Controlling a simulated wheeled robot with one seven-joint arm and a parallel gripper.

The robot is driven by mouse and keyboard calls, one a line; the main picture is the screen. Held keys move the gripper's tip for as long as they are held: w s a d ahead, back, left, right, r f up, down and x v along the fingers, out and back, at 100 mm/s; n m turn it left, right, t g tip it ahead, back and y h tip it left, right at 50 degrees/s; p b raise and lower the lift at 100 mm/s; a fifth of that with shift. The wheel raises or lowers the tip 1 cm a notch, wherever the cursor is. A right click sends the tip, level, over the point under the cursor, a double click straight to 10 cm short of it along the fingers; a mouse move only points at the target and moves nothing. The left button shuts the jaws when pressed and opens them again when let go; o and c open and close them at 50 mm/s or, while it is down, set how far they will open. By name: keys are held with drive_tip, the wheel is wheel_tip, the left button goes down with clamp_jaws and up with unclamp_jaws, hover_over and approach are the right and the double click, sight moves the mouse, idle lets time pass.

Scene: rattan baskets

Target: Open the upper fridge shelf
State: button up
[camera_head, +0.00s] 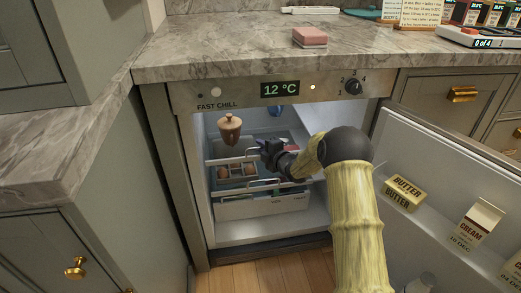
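The fridge (229,237) under the counter stands open, its door swung out to the right. Inside, the upper shelf (222,161) shows a pale front edge with a thin rail, partly hidden by my arm. My gripper (264,148) reaches into the fridge at the level of this shelf, close to its front edge. Its fingertips are small and dark, so I cannot tell whether they are open, shut or touching the rail. A lower drawer (246,207) with a thin handle sits beneath, with brown egg-like things visible above its front.
A brown lidded pot (230,130) is at the upper left in the fridge. The open door (416,223) holds butter (404,192) and a cream carton (477,223) right of my arm. A control panel (235,96) runs above the opening. A pink block (310,36) lies on the counter.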

drive_tip(key=shift+w+a+f, duration=0.1)
drive_tip(key=shift+w+a, duration=0.15)
drive_tip(key=shift+w, duration=0.1)
clamp_jaws()
drive_tip(key=shift+s+d, duration=0.15)
